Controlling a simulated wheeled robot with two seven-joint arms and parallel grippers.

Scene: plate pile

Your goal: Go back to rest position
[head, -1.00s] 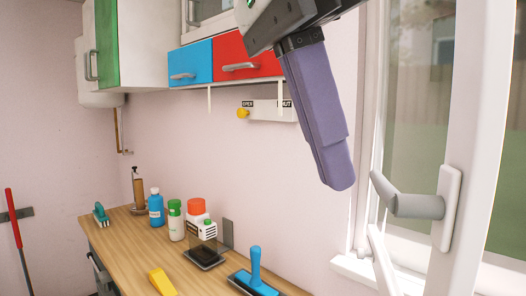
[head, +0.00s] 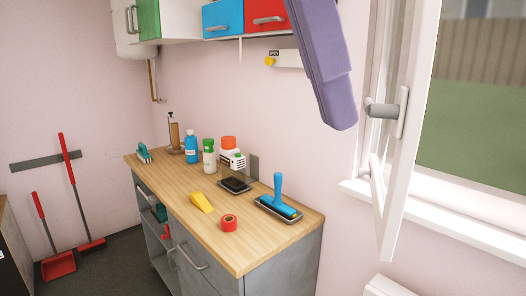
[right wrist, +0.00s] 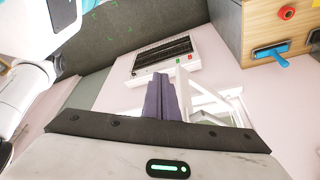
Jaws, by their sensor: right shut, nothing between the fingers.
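My right gripper (head: 345,125) hangs into the head view from the top, its purple fingers closed together and pointing down. It is in the air in front of the pink wall, left of the open window (head: 385,110). In the right wrist view its purple fingers (right wrist: 164,98) lie side by side with nothing seen between them. The upper part of this gripper is cut off by the head view's top edge. My left gripper is not seen in either view.
Cabinets (head: 223,17) hang above. A white radiator (right wrist: 165,57) shows in the right wrist view. Floor (head: 115,270) shows at lower left.

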